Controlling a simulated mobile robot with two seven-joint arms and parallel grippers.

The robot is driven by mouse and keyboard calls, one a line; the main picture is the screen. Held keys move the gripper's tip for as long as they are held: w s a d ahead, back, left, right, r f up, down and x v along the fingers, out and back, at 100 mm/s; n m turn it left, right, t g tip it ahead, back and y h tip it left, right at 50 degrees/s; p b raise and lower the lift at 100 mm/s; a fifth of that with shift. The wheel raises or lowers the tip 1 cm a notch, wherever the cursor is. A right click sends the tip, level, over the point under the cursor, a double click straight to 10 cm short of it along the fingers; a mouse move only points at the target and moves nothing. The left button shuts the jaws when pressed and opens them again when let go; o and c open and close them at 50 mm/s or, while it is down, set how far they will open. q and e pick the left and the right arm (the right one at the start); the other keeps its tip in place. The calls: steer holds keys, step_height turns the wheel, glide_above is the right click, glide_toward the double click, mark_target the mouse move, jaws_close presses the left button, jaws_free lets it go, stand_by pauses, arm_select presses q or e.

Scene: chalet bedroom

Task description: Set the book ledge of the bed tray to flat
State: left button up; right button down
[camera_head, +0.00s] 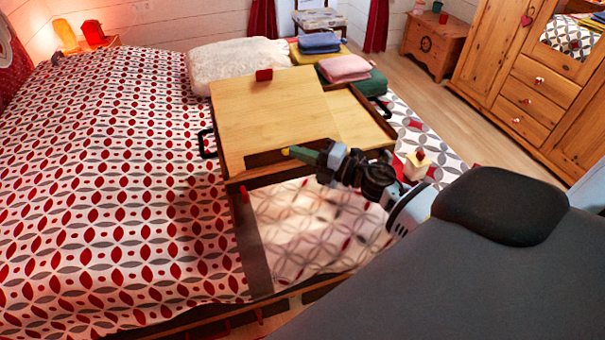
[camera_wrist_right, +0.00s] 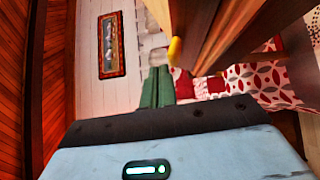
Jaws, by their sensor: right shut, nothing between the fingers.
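The wooden bed tray (camera_head: 360,119) stands at the bed's edge, with a large light wood panel (camera_head: 262,112) on its left part that looks raised. A dark strip, which looks like the book ledge (camera_head: 262,158), runs along the panel's near edge. A small yellow knob (camera_head: 286,151) shows at this strip; it also shows in the right wrist view (camera_wrist_right: 175,51) on dark wood. My right gripper (camera_head: 292,152) has green fingers, shut and empty, with tips right by the knob. Contact cannot be told. The fingers also show in the right wrist view (camera_wrist_right: 158,88). My left gripper is out of view.
A red piece (camera_head: 264,75) sits on the panel's far edge. A black handle (camera_head: 207,144) is at the tray's left side. The patterned bed (camera_head: 110,170) lies left. Folded cloths (camera_head: 344,68) and a white pillow (camera_head: 238,60) lie behind the tray. A wardrobe (camera_head: 540,75) stands at right.

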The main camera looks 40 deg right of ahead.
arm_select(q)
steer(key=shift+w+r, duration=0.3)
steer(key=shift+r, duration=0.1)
arm_select(e)
steer(key=shift+w+d+r, duration=0.2)
steer(key=shift+w+r, duration=0.05)
steer(key=shift+w, duration=0.2)
steer(key=shift+w+d+r, duration=0.15)
steer(key=shift+w+r, duration=0.05)
steer(key=shift+w, duration=0.25)
arm_select(q)
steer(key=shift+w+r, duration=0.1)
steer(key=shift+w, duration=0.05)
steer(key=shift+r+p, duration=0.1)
steer(key=shift+p, duration=0.2)
arm_select(e)
steer(key=shift+s+r, duration=0.1)
